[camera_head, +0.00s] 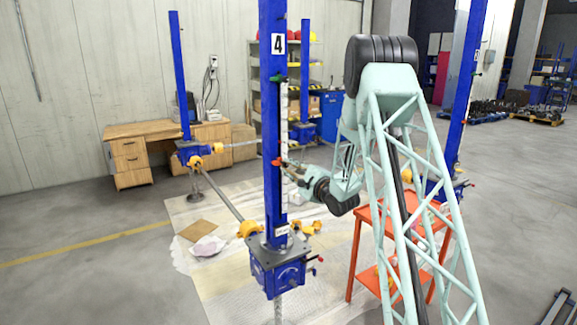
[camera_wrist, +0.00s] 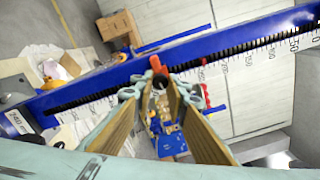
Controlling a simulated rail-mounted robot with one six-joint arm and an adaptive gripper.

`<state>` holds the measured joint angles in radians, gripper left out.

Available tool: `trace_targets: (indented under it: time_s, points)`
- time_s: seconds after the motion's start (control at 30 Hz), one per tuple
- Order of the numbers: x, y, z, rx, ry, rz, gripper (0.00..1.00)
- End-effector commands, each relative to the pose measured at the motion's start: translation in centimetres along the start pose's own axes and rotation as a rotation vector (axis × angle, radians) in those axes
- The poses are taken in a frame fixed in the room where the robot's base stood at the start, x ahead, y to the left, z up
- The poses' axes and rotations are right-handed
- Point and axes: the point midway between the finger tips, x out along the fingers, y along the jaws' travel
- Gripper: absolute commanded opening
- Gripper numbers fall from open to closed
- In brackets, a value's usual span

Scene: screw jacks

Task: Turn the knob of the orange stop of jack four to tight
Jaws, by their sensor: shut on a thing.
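Jack four is the blue column (camera_head: 273,120) with the "4" plate in the head view. It crosses the wrist view as a blue beam (camera_wrist: 105,88) with a toothed rack and a white scale. The orange stop (camera_head: 279,161) sits partway up the column; in the wrist view its orange part (camera_wrist: 146,76) shows beside the fingertips. My gripper (camera_head: 289,168) reaches the stop from the right. In the wrist view my gripper (camera_wrist: 160,76) has its two long fingers closed on a small dark knob (camera_wrist: 161,82). The fingers partly hide the knob, and its tightness cannot be told.
A red part (camera_wrist: 204,91) lies close to the right finger. A green piece (camera_head: 283,78) is higher on the column. An orange stand (camera_head: 357,240) is right of the column. Other blue jacks (camera_head: 178,75) and a desk (camera_head: 130,155) stand behind.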

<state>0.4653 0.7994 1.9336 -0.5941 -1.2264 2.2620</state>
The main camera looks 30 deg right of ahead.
Motion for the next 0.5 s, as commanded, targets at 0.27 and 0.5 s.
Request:
trace_targets:
  time_s: [0.27,0.5]
  points:
    - [-0.01,0.0,-0.01,0.135,0.001,0.0,0.03]
    - [-0.01,0.07,-0.04,0.176,0.001,0.0,0.03]
